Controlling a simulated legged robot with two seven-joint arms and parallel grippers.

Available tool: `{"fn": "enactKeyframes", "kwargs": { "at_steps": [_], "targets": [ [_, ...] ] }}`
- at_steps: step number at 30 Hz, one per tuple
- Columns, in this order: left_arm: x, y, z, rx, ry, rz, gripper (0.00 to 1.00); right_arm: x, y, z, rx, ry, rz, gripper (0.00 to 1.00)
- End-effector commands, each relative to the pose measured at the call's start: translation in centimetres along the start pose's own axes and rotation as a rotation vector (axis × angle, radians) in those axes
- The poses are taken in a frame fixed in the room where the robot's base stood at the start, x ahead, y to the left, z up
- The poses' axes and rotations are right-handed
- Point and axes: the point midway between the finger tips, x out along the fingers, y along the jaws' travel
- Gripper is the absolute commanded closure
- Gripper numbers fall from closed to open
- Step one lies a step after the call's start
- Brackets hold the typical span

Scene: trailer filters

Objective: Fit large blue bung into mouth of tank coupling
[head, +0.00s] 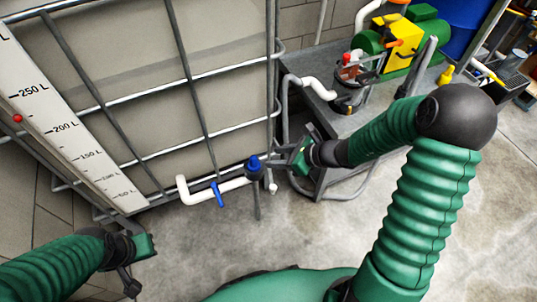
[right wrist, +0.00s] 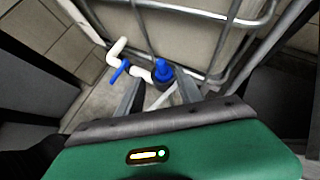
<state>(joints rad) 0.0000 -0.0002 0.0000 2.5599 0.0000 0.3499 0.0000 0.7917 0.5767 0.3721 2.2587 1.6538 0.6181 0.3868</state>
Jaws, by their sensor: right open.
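The large blue bung (head: 254,163) stands upright at the right end of the white tank pipe (head: 200,190), above a dark collar. It also shows in the right wrist view (right wrist: 163,70). The dark tank coupling (right wrist: 164,84) shows directly below the bung; how deep the bung sits in its mouth I cannot tell. My right gripper (head: 274,163) is open and reaches in from the right. In the right wrist view its two fingers (right wrist: 160,92) point towards the bung, one on each side of it in the picture; contact is not visible. My left gripper (head: 135,268) is low at the left, away from the bung.
The caged white tank (head: 215,80) stands close behind the pipe. A blue valve handle (head: 217,195) is on the pipe, left of the bung. A grey stand (head: 345,125) carrying a pump is at the right. The concrete floor in front is clear.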

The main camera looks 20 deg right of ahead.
Motion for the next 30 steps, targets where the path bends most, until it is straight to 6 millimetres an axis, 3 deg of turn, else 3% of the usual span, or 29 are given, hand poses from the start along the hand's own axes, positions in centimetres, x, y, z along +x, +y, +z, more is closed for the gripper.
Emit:
{"fn": "enactKeyframes", "kwargs": {
  "at_steps": [2,5,6,9,12,15,18,20,27,30],
  "targets": [
    [-0.1,0.0,0.0,0.0,0.0,0.0,1.0,-0.2,1.8,-0.1,-0.106,0.037,0.047,0.57],
    [0.0,0.0,0.0,0.0,-0.001,0.0,1.0,-0.8,6.5,-1.3,-0.462,0.152,0.195,0.57],
    [0.0,0.0,0.0,0.0,-0.001,0.0,1.0,-1.5,8.6,-2.1,-0.666,0.211,0.274,0.57],
    [0.0,0.0,0.0,0.0,-0.001,0.0,1.0,-4.2,11.8,-4.4,-1.233,0.341,0.479,0.57],
    [0.0,0.0,0.0,0.0,0.0,0.0,1.0,-6.9,12.3,-5.4,-1.752,0.421,0.648,0.57],
    [0.0,0.0,0.0,0.0,-0.001,0.0,1.0,-8.4,11.9,-5.1,-2.129,0.455,0.757,0.57],
    [0.0,0.0,0.0,0.0,0.0,0.0,1.0,-9.0,11.6,-4.7,-2.328,0.466,0.811,0.57],
    [0.0,0.0,0.0,0.0,0.0,0.0,1.0,-9.2,11.5,-4.6,-2.372,0.468,0.824,0.57],
    [-0.2,0.0,0.0,0.0,0.0,0.0,1.0,-9.3,11.5,-4.5,-2.375,0.469,0.827,0.57],
    [-1.6,0.0,-0.3,0.0,-0.001,0.0,1.0,-10.2,11.5,-3.4,-2.374,0.469,0.827,0.57]
  ]
}}
